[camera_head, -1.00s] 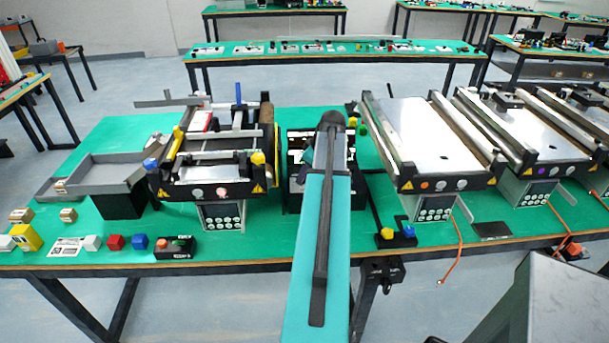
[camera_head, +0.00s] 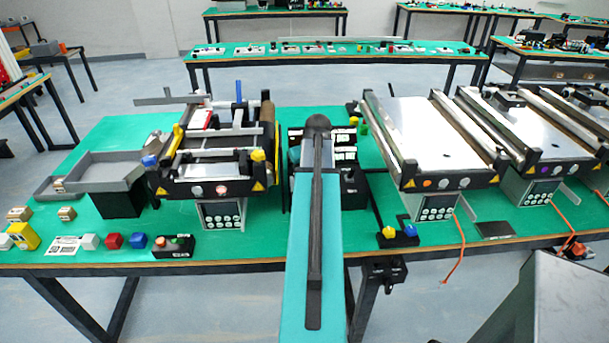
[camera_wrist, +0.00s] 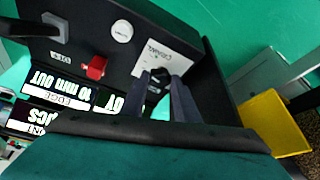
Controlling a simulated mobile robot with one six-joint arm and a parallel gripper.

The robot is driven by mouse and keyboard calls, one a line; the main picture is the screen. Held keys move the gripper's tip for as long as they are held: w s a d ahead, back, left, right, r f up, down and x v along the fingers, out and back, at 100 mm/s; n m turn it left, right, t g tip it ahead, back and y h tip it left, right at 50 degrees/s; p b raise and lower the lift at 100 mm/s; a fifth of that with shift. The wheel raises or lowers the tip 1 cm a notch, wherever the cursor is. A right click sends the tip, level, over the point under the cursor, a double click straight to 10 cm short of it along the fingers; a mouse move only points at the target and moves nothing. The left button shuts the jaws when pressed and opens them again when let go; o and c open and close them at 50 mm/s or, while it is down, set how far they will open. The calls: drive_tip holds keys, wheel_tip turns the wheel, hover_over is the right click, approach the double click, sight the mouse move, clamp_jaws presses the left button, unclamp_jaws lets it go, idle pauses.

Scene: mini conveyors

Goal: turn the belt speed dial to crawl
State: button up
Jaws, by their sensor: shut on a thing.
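In the wrist view my gripper (camera_wrist: 160,84) has its two grey fingers on either side of a small black dial (camera_wrist: 157,74), shut on it. The dial sits on a black control box (camera_wrist: 190,22), beside a white label (camera_wrist: 168,52) with small print that I cannot read. The dial's pointer setting is too small and covered to tell. In the head view my arm hides the gripper and dial; part of the black box (camera_head: 352,185) shows to the arm's right.
A red knob (camera_wrist: 94,67), a white round button (camera_wrist: 122,31) and a grey lever (camera_wrist: 55,27) share the box. Conveyors stand to the left (camera_head: 215,170) and right (camera_head: 425,135) in the head view. A yellow part (camera_wrist: 272,122) lies right of the box.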

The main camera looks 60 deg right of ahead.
drive_tip(key=shift+m+h, duration=0.3)
drive_tip(key=shift+m, duration=0.3)
drive_tip(key=o, duration=1)
drive_tip(key=shift+o, duration=0.2)
drive_tip(key=shift+r, duration=0.15)
drive_tip(key=b+v, duration=0.2)
drive_tip(key=v, duration=1.1)
drive_tip(key=shift+r+b, duration=0.3)
drive_tip(key=shift+a, duration=0.1)
